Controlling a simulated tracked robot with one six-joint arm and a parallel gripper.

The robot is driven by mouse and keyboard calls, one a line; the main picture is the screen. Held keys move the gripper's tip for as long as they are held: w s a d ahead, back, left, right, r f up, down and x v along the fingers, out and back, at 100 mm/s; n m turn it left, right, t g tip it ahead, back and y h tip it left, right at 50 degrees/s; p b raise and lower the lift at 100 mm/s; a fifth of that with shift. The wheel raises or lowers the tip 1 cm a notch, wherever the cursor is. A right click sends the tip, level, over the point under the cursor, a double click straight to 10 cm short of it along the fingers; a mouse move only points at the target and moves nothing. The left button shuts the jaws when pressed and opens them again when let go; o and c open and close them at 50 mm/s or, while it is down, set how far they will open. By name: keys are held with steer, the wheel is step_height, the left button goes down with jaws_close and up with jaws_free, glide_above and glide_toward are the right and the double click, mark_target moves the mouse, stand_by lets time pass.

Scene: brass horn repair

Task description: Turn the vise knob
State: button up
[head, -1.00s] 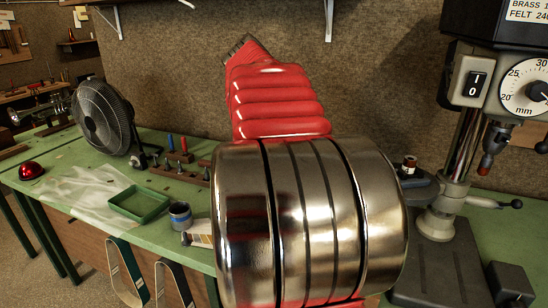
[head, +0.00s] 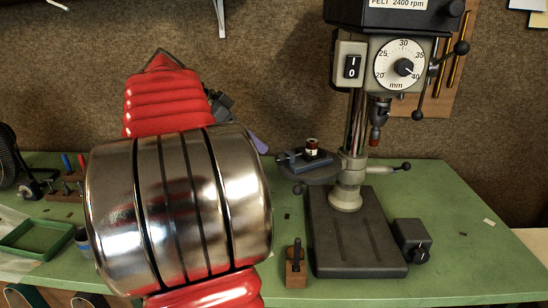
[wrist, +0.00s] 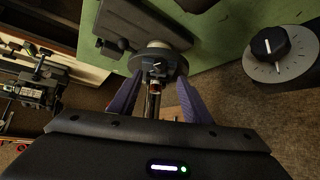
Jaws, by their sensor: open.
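A small dark vise (head: 304,161) sits on the round table of the drill press in the head view, just right of my arm. A small bottle stands at it. A short rod end shows at the vise's left side; I cannot clearly make out its knob. My gripper (wrist: 158,98) is open in the wrist view, its two purple fingers apart with nothing held between them.
The drill press (head: 350,195) stands on the green bench (head: 462,215), with a dial (head: 401,63) and side levers. A wooden block with a dark peg (head: 296,268) and a black box (head: 412,240) stand near its base. A green tray (head: 35,238) lies at left. The bench's right side is mostly clear.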

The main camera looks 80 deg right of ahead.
mark_target(277, 158)
steer(key=x, duration=0.9)
steer(key=shift+f, duration=0.15)
steer(key=c, duration=1)
steer(key=shift+w+d+n+g+y, duration=0.15)
steer(key=shift+n+g+y, duration=0.25)
steer(key=shift+g+y, duration=0.2)
steer(key=shift+d+n+g+y, duration=0.1)
steer(key=shift+n+g+y, duration=0.3)
steer(key=shift+g+y, duration=0.2)
steer(key=o, duration=1)
